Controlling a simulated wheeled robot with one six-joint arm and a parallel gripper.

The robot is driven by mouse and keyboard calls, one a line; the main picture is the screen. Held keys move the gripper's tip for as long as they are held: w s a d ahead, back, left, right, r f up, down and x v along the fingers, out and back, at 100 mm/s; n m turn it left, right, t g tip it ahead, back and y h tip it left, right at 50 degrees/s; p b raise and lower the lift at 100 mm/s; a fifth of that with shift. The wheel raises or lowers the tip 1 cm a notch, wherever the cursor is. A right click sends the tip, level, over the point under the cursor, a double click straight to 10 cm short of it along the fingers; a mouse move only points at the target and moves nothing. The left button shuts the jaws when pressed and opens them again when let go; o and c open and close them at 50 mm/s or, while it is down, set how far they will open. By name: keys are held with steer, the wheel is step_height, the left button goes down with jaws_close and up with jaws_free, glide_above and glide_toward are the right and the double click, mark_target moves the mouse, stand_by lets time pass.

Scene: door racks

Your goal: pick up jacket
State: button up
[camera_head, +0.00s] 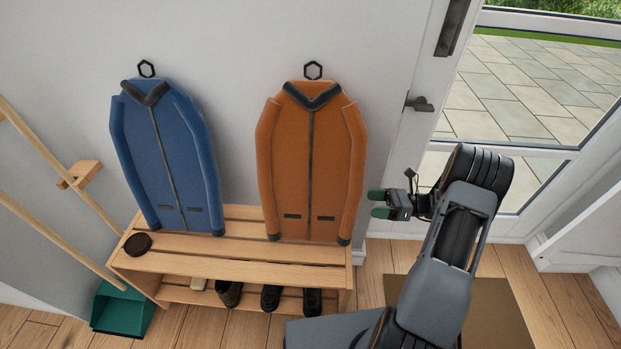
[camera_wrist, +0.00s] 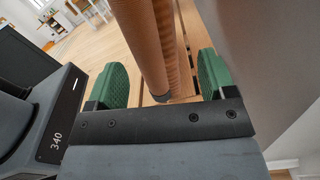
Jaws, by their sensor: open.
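An orange jacket (camera_head: 290,165) with a dark collar hangs flat on the wall by a black hexagonal loop. A blue jacket (camera_head: 165,150) hangs to its left in the same way. My gripper (camera_head: 377,203) is open and empty, just right of the orange jacket's right-hand sleeve, with a small gap in the head view. In the wrist view my gripper (camera_wrist: 162,82) has its two green fingertips spread. The orange jacket (camera_wrist: 148,45) shows as a sleeve edge ahead, lined up between the fingertips.
A slatted wooden bench (camera_head: 225,262) stands below the jackets, with a dark round object (camera_head: 138,244) on top and several shoes on its lower shelf. A broom and dustpan (camera_head: 122,308) stand left. A glazed door with a handle (camera_head: 419,104) is right, above a brown mat (camera_head: 480,305).

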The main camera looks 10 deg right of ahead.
mark_target(342, 201)
steer(key=shift+w+a+b, duration=0.3)
steer(key=shift+a, duration=1.35)
steer(key=shift+w+a+b, duration=0.3)
steer(key=shift+a, duration=1.4)
steer(key=shift+w+a+b, duration=0.3)
steer(key=shift+a, duration=1.35)
steer(key=c, duration=1.3)
steer(key=shift+r, duration=0.1)
